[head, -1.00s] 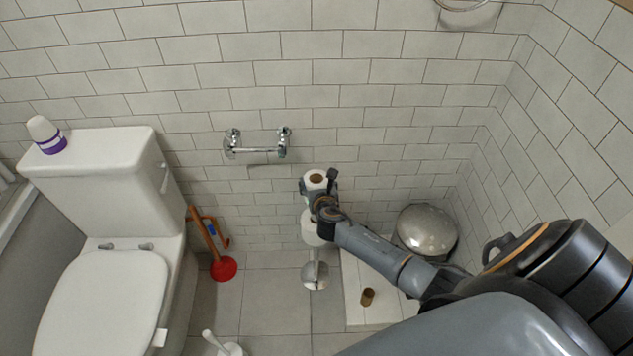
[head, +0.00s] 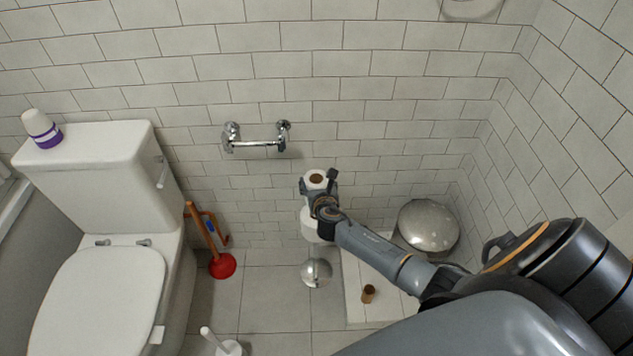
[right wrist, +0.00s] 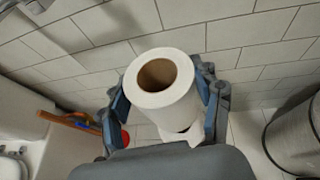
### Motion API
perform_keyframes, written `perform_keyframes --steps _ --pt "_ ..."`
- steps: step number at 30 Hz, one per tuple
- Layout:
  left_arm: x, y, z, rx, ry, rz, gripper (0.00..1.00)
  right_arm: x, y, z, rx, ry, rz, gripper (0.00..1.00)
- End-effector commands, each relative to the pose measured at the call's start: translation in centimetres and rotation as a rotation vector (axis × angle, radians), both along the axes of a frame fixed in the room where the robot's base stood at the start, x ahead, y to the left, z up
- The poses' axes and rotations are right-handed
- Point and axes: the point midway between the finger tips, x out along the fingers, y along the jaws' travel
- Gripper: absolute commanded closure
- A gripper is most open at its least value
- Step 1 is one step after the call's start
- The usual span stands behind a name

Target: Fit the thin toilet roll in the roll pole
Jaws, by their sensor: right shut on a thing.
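A white toilet roll (head: 316,177) with a brown core stands upright in my right gripper (head: 318,188). The right wrist view shows this roll (right wrist: 163,88) between the two fingers (right wrist: 165,105), its hole facing the camera. No pole shows inside the hole. Below the gripper, a round chrome base (head: 316,273) stands on the floor. White roll-like material (head: 309,226) shows between the gripper and that base, and a white piece (right wrist: 188,133) shows under the held roll in the wrist view. The pole itself is hidden. My left gripper is not in view.
A chrome holder (head: 256,142) is fixed to the tiled wall. A toilet (head: 95,300) stands at left, beside a red plunger (head: 222,265). A brown cardboard tube (head: 368,294) stands on a white ledge (head: 358,316), near a metal bin (head: 428,225).

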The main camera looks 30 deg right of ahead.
Motion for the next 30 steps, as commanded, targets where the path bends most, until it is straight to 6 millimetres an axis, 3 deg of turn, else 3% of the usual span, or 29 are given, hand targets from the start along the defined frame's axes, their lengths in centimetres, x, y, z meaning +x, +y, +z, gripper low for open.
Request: perform_keyframes --steps 30 --pt "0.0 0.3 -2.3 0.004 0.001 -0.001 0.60 0.0 0.0 -2.7 0.000 -0.001 0.001 0.70"
